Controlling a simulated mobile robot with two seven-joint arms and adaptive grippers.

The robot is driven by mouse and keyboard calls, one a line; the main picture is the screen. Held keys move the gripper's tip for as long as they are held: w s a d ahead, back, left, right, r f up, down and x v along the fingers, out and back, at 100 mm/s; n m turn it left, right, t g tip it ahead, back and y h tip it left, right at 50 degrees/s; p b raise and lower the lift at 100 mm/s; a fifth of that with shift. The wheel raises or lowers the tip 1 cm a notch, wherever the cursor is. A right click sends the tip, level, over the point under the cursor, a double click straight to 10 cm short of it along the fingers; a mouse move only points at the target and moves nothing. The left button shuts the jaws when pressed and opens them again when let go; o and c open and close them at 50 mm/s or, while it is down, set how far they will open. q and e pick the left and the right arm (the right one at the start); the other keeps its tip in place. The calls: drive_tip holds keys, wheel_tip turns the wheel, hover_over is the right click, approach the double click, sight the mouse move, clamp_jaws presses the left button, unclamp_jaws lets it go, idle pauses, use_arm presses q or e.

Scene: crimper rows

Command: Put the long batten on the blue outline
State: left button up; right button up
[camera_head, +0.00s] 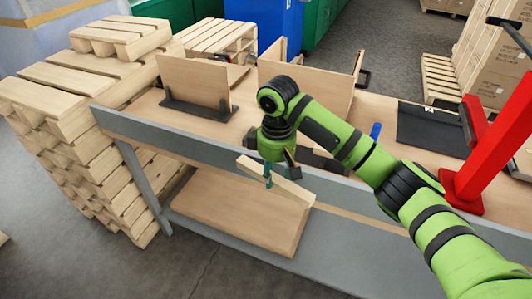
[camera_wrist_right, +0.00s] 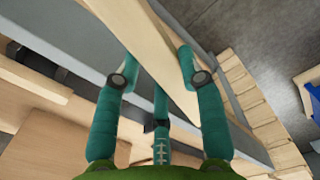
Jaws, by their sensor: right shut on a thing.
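The batten (camera_head: 291,186) is a pale wooden bar, held slanted in front of the grey front edge of the workbench. My right gripper (camera_head: 268,180) is shut on it, with teal fingers around its middle part. In the right wrist view the batten (camera_wrist_right: 148,45) runs between the fingers of the gripper (camera_wrist_right: 158,65) and out past the top edge. It is apart from the bench top in the head view. I cannot make out a blue outline in either view. My left gripper is not in view.
The workbench (camera_head: 150,124) carries upright wooden panels (camera_head: 194,80), a dark mat (camera_head: 430,130) and a red stand (camera_head: 462,190). Stacked pallets (camera_head: 75,130) stand at left. A blue bin (camera_head: 265,18) stands behind.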

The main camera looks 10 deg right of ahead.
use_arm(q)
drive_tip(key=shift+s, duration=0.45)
use_arm(e)
drive_tip(key=s+d+f+m, duration=0.3)
drive_tip(key=s+f+m, duration=0.1)
drive_tip(key=s, duration=0.5)
drive_tip(key=s+d+f+m, duration=0.3)
drive_tip(key=s+f, duration=0.4)
drive_tip(key=s, duration=0.3)
drive_tip(key=shift+d+f+m, duration=0.15)
drive_tip(key=shift+f+m, duration=0.1)
drive_tip(key=shift+m, duration=0.45)
